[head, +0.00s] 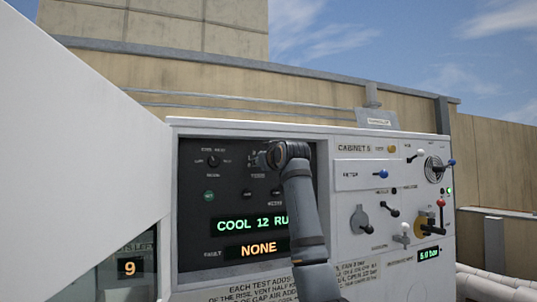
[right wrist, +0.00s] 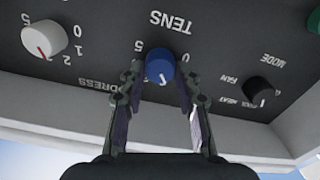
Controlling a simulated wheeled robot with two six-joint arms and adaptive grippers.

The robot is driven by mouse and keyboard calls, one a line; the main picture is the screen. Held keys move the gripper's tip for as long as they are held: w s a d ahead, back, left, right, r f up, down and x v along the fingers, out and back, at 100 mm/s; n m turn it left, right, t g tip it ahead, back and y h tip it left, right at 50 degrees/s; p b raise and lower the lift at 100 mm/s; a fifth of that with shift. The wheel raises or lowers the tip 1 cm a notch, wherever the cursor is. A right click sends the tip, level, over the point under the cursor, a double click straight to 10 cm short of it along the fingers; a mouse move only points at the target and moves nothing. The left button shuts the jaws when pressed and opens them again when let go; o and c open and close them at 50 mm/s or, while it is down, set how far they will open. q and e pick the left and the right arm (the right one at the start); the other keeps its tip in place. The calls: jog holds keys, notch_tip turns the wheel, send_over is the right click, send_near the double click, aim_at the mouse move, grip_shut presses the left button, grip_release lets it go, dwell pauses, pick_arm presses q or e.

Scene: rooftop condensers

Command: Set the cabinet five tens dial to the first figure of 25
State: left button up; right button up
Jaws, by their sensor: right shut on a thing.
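The tens dial (right wrist: 159,65) is a blue knob under the upside-down word TENS in the right wrist view. Its white pointer mark faces the bottom of that picture; the figure it points at is too hidden to read. My right gripper (right wrist: 160,82) is shut on the knob, one finger on each side. In the head view my right gripper (head: 268,156) is at the upper part of the dark panel (head: 195,240) of cabinet five and hides the dial there. My left gripper is not in view.
A white dial with a red pointer (right wrist: 44,38) and a black mode knob (right wrist: 258,90) flank the blue dial. An orange display (head: 258,249) reads NONE. Levers and switches, including a red-topped lever (head: 441,204), stick out at the right. A large white surface (head: 80,150) fills the left.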

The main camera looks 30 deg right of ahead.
jog(key=shift+c, duration=0.5)
jog(key=m, duration=0.2)
jog(key=shift+m, duration=0.4)
jog(key=o, duration=1.2)
jog(key=shift+c, duration=0.2)
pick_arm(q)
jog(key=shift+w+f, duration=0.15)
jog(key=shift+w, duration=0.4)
pick_arm(e)
jog(key=v, duration=1.2)
